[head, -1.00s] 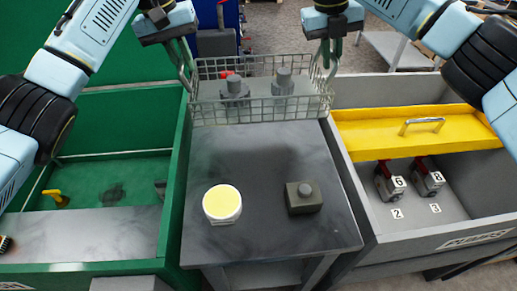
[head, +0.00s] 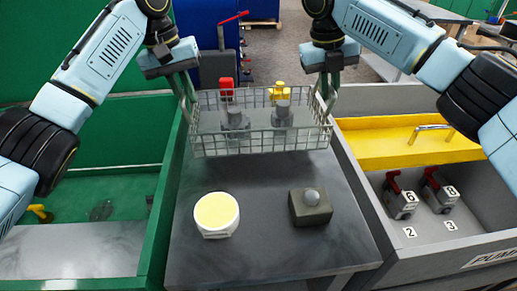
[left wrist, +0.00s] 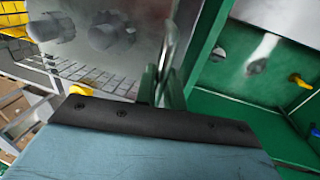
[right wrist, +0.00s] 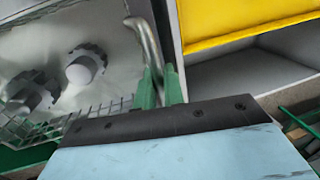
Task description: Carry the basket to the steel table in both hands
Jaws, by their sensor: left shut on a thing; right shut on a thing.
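The wire basket (head: 262,140) is held at its two ends above the far part of the grey metal-topped table (head: 265,180). It looks about level, and two grey fittings (head: 236,120) (head: 283,115) stand in it. My left gripper (head: 186,92) is shut on its left handle, which also shows in the left wrist view (left wrist: 168,50). My right gripper (head: 326,90) is shut on its right handle, seen in the right wrist view (right wrist: 146,42). I cannot tell whether the basket's underside touches the table.
A white tub with a yellow top (head: 217,213) and a dark block with a grey knob (head: 310,206) sit on the table's near half. A green bin (head: 160,215) flanks the left. A grey bin (head: 365,215) with a yellow cover (head: 400,147) flanks the right. Another table (head: 430,12) stands far right.

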